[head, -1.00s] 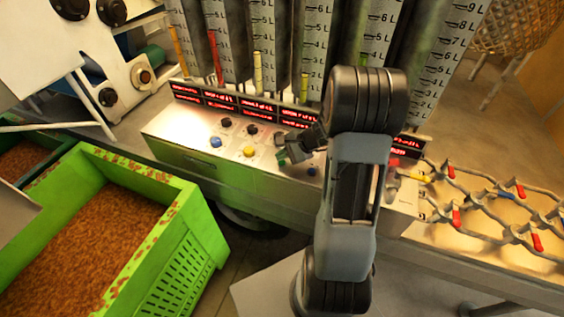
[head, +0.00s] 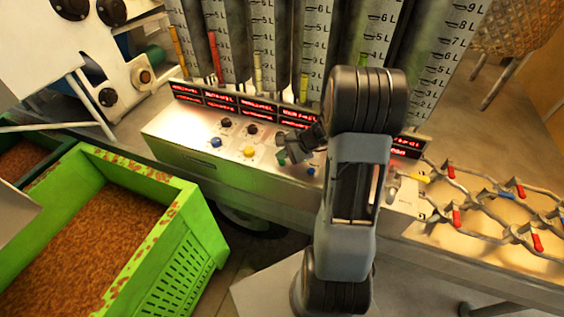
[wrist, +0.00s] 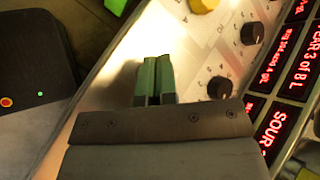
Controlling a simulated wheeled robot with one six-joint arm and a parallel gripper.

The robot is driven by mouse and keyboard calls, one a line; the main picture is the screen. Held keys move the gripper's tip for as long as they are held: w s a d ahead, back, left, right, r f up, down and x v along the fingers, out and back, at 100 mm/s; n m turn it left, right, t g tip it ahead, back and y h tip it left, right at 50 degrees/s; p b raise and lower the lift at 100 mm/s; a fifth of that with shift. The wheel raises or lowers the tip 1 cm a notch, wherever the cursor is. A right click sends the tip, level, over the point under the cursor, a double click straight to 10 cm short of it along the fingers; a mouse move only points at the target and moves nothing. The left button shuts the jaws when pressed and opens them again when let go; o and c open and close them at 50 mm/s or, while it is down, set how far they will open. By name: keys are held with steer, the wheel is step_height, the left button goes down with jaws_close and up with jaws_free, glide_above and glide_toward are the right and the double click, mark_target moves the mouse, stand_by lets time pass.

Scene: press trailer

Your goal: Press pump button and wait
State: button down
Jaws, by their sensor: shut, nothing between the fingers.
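The control panel (head: 185,130) is a pale, sloping console with coloured buttons and dark knobs below red displays. A blue button (head: 215,142) and a yellow button (head: 249,152) sit to the left of my gripper (head: 282,158), and another blue button (head: 311,171) is just to its right. My gripper, with green fingertips, is low at the panel face. In the wrist view, its fingers (wrist: 153,80) are shut together with nothing between them, and the yellow button (wrist: 203,5) is at the top edge. Whatever lies under the fingertips is hidden, and I cannot tell whether they touch it. No label identifies the pump button.
Tall graduated cylinders (head: 262,45) stand behind the panel. A green crate of brown granules (head: 185,245) is at the left. Metal pipework with red handles (head: 500,205) is at the right. Black knobs (wrist: 219,87) lie right of the fingers in the wrist view.

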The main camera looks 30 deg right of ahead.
mark_target(282, 163)
steer(key=shift+f, duration=0.1)
stand_by(0.3)
steer(key=shift+f+b, duration=0.35)
steer(key=shift+b, duration=0.2)
steer(key=shift+f+b, duration=0.35)
steer(key=shift+b, duration=0.05)
stand_by(0.5)
steer(key=shift+r, duration=0.1)
stand_by(0.3)
steer(key=shift+r+p, duration=0.55)
steer(key=shift+r, duration=0.15)
steer(key=shift+r+p, duration=1.8)
steer(key=shift+r, duration=0.7)
steer(key=shift+r, duration=0.1)
